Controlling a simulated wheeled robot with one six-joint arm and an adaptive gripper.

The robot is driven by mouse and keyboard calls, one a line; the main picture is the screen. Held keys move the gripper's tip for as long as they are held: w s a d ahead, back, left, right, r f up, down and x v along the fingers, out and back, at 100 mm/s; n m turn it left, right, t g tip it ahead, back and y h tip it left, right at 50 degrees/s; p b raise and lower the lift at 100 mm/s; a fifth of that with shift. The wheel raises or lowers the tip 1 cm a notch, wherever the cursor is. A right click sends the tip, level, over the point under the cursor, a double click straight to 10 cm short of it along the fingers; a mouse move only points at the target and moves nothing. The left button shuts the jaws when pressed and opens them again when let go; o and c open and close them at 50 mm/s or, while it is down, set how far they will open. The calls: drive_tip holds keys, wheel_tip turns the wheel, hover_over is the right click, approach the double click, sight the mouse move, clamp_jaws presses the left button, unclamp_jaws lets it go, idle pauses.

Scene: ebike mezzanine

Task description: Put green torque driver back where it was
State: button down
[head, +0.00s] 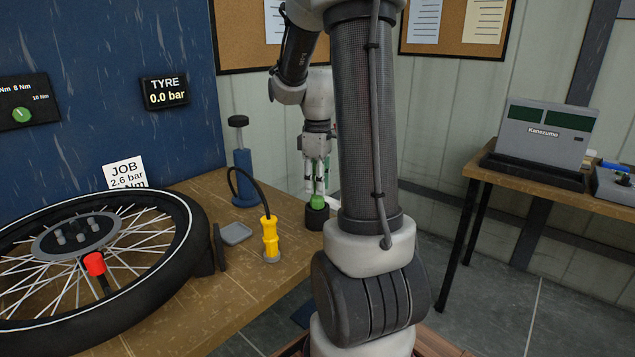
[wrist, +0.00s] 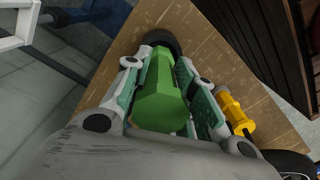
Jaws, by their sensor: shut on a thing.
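The green torque driver (wrist: 160,95) is between the fingers of my gripper (wrist: 165,90) in the wrist view, and the fingers are shut on it. In the head view my gripper (head: 318,180) points down over the bench, and the green top of the driver (head: 317,201) shows below the fingers. A short black round holder (head: 316,218) stands directly under the green part at the bench's right end. It also shows as a dark round shape (wrist: 163,40) beyond the driver in the wrist view. I cannot tell whether the driver sits in it or just above it.
A yellow tool (head: 270,238) stands just left of the black holder, and a blue pump (head: 242,175) with a black hose is behind it. A grey dish (head: 236,233) and a wheel (head: 100,255) with a red-topped tool (head: 95,264) are further left. The bench edge is close on the right.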

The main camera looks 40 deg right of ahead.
drive_tip(key=shift+f, duration=0.3)
drive_tip(key=c, duration=1.2)
unclamp_jaws()
drive_tip(key=shift+o, duration=0.2)
wheel_tip(320, 180, up, 12)
drive_tip(key=shift+r, duration=0.1)
drive_tip(key=s+a+f+m+t, duration=0.1)
drive_tip(key=s+a+m+t, duration=0.3)
drive_tip(key=s+a, duration=1)
drive_tip(key=shift+s+a+m, duration=0.15)
drive_tip(key=shift+m, duration=0.95)
